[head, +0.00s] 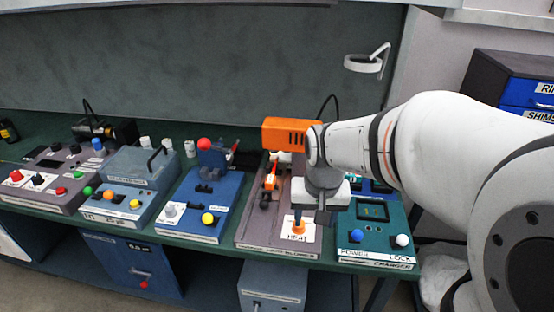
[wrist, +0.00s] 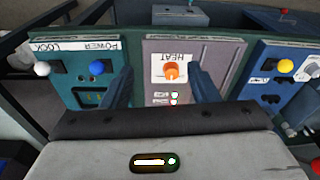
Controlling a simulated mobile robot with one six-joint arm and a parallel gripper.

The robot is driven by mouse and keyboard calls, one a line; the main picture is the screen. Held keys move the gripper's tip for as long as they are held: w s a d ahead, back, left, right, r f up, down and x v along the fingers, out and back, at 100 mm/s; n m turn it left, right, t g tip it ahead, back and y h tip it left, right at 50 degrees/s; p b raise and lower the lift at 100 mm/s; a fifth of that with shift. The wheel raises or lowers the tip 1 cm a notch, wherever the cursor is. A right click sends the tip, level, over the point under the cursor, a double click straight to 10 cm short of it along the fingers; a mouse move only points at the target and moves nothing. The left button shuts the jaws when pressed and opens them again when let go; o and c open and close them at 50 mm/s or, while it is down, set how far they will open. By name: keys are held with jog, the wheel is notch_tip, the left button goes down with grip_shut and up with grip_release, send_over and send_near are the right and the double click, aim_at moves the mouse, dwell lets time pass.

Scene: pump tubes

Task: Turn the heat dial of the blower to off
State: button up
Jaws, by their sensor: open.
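The blower (head: 276,240) is a grey panel unit with an orange body at its back, in the middle of the bench. Its heat dial (head: 298,229) is a small orange knob on a white plate marked HEAT, near the front edge. In the wrist view the heat dial (wrist: 171,73) shows between the two fingers, nearer the right one, with the lettering upside down. My gripper (head: 309,212) is open just above the dial, and its fingers also show in the wrist view (wrist: 159,72). I cannot tell whether a finger touches the dial. The dial's exact setting is too small to read.
A teal charger (head: 372,256) with blue and white knobs stands close on the right. A blue unit (head: 188,230) with a yellow knob stands on the left, and more panels with coloured knobs lie farther left. The bench's front edge is close to the dial.

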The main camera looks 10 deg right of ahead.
jog(key=w+f+m, duration=0.1)
jog(key=w+f, duration=0.1)
jog(key=w, duration=0.2)
jog(key=w+f+m+g+p, duration=0.1)
jog(key=w+f, duration=0.2)
jog(key=w, duration=0.1)
jog(key=w+f+m, duration=0.1)
jog(key=w+f, duration=0.1)
jog(key=w, duration=0.2)
jog(key=shift+f+g+p, duration=0.2)
jog(key=shift+g+p, duration=0.1)
jog(key=shift+p, duration=0.05)
jog(key=shift+w+f+m, duration=0.25)
jog(key=shift+f+m, duration=0.05)
jog(key=shift+f, duration=0.35)
notch_tip(320, 180, down, 7)
jog(key=shift+r, duration=0.1)
jog(key=shift+c, duration=0.2)
jog(key=c, duration=0.9)
